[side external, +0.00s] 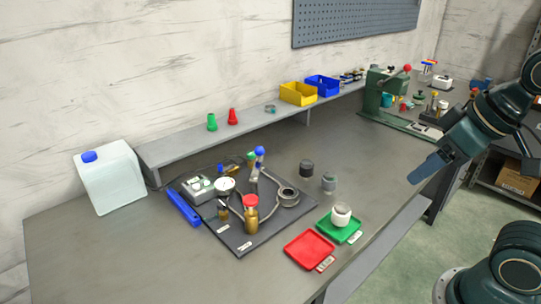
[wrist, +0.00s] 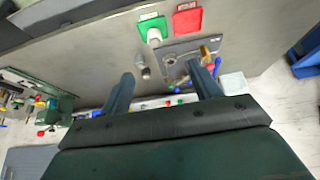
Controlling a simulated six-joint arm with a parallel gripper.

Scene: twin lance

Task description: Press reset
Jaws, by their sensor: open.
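No button marked reset is readable in either view. A small pale box (side external: 200,187) with round parts on top sits at the left of a dark mat (side external: 240,240) on the grey bench; I cannot tell if it holds the button. The mat also shows in the wrist view (wrist: 178,48), beyond my fingers. My gripper (side external: 428,168) is over the bench's right front edge, well away from the box. In the wrist view my gripper (wrist: 162,84) has its two fingers wide apart with nothing between them.
On the mat stand a red-capped bottle (side external: 251,216), a round dark fitting (side external: 289,196) and blue-topped parts. A red tray (side external: 309,250) and a green tray (side external: 350,234) with a white jar (side external: 341,214) lie nearby. A white jug (side external: 108,180) stands at left. The bench's middle is mostly clear.

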